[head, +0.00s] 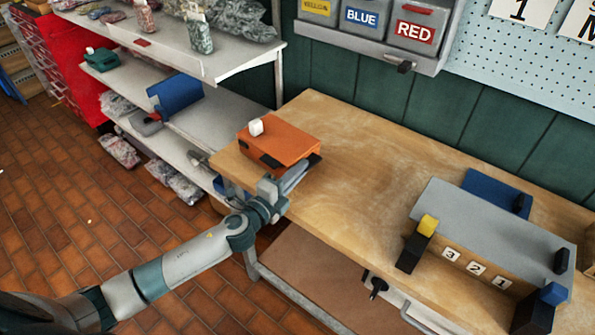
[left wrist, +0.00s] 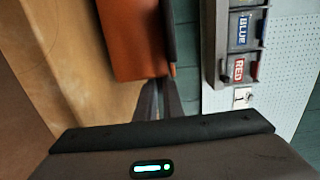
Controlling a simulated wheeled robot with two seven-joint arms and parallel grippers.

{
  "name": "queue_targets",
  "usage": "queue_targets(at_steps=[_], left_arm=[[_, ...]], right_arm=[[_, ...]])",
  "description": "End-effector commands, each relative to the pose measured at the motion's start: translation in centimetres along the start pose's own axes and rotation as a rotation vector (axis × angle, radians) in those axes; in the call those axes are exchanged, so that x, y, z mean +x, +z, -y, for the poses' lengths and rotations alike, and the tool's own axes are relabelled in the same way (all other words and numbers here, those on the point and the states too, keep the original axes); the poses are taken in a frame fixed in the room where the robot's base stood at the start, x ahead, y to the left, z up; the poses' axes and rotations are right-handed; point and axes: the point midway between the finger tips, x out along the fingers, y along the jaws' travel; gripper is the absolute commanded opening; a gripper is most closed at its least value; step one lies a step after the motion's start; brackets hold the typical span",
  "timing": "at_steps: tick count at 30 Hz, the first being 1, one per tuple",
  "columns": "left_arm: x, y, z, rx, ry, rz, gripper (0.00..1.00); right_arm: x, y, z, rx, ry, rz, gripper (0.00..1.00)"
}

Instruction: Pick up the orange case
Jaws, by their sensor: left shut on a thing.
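The orange case (head: 283,141) is at the left end of the wooden workbench, with dark latches on its near side and a small white object on top. My left gripper (head: 298,176) reaches it from the front and is shut on its near right side. In the left wrist view the case (left wrist: 133,42) fills the upper middle, and the narrow fingers of my gripper (left wrist: 158,98) meet its lower edge. The fingertips are partly hidden, and I cannot tell whether the case touches the bench. My right gripper is in neither view.
The workbench (head: 345,165) is clear in the middle. A grey stand (head: 490,225) with numbered labels and blue and black blocks is at its right. Labelled bins (head: 364,22) hang above the back. A shelf unit (head: 215,62) stands at the left, close to the case.

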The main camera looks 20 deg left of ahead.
Motion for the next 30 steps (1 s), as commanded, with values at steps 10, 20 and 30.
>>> queue_targets(at_steps=[10,20,30], left_arm=[[-0.6,-0.7,3.5,0.002,-0.004,-0.002,0.00],[-4.1,-4.8,6.6,-0.001,-0.005,-0.004,0.00],[-7.1,-8.2,9.4,0.001,-0.004,-0.001,0.00]], right_arm=[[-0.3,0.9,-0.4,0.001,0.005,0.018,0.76],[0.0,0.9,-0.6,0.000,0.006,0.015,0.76],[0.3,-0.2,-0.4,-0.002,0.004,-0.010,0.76]])
